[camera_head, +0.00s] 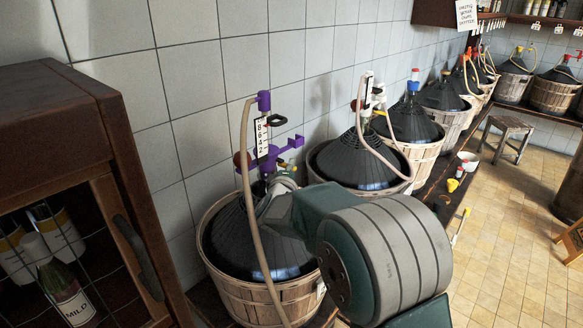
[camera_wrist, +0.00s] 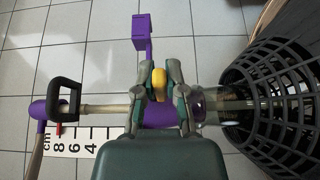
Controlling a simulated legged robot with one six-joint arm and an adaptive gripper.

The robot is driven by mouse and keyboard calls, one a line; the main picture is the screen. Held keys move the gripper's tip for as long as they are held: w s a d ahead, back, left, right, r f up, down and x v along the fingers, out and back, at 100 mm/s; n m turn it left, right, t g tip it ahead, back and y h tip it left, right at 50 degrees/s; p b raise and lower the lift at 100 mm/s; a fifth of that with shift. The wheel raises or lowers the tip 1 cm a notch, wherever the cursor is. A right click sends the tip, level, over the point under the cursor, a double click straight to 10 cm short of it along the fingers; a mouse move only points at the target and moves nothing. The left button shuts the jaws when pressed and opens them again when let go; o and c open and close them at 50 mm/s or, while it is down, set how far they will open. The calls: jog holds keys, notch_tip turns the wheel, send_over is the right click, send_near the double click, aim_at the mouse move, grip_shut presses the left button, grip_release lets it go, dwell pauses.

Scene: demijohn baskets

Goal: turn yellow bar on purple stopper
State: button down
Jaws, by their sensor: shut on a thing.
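The purple stopper (camera_head: 268,158) sits on the neck of the nearest basketed demijohn (camera_head: 255,245). In the wrist view the stopper (camera_wrist: 160,115) lies across the middle, next to the clear bottle neck. The yellow bar (camera_wrist: 159,84) is on the stopper, between the fingers of my gripper (camera_wrist: 160,75). The fingers are closed on the bar from both sides. A purple arm with a square end (camera_wrist: 141,33) sticks out beyond them.
A beige hose (camera_head: 246,170) and a white scale strip (camera_head: 262,137) stand beside the stopper. The tiled wall (camera_head: 190,80) is close behind. A wooden cabinet (camera_head: 60,120) is on the left. More basketed demijohns (camera_head: 355,160) line the wall to the right.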

jog(key=shift+s+a+f+m+g+h, duration=0.15)
jog(key=shift+f+m+h, duration=0.15)
jog(key=shift+h, duration=0.3)
jog(key=shift+s+d+f+m+g+h, duration=0.15)
jog(key=shift+m+h, duration=0.25)
jog(key=shift+h, duration=0.2)
jog(key=shift+a, duration=0.15)
jog(key=c, duration=0.8)
grip_release()
jog(key=shift+o, duration=0.5)
jog(key=shift+a+r, duration=0.1)
jog(key=shift+r, duration=0.15)
jog(key=v, duration=1.2)
jog(key=shift+a+f, duration=0.2)
jog(key=shift+w+r, duration=0.1)
jog(key=shift+w, duration=0.05)
